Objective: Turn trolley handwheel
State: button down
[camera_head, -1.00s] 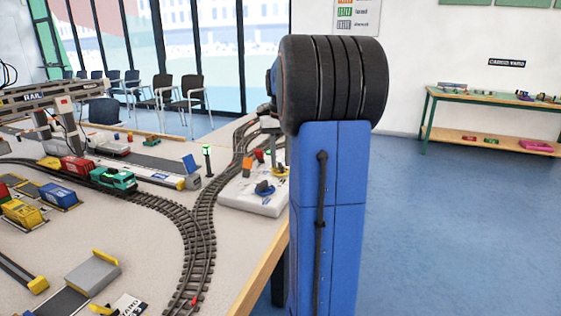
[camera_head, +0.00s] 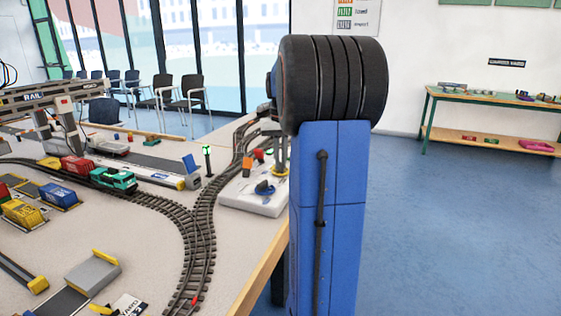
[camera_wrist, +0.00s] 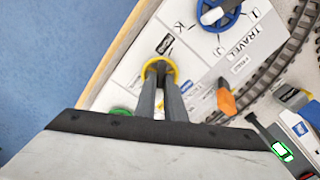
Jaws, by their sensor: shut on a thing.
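A yellow handwheel (camera_wrist: 174,68) stands on the white control panel (camera_wrist: 128,72) in the wrist view. My gripper (camera_wrist: 161,72) is shut on it, with both fingertips inside or over its rim, hiding part of it. In the head view my gripper (camera_head: 280,163) points down at the panel (camera_head: 250,203), partly hidden by my arm. A blue handwheel (camera_wrist: 219,14) sits by the word TRAVEL; it also shows in the head view (camera_head: 264,188).
An orange lever (camera_wrist: 227,99) stands close to the right of my fingers, and a green part (camera_wrist: 119,113) shows at the left. Curved rail track (camera_head: 203,225) runs beside the panel. The wooden table edge (camera_head: 262,262) is near, with open floor beyond.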

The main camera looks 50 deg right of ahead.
jog(key=m, duration=0.4)
jog(key=shift+m, duration=2.6)
jog(key=c, duration=1.8)
grip_release()
jog(key=shift+c, duration=0.2)
jog(key=shift+r, duration=0.15)
notch_tip(320, 180, up, 17)
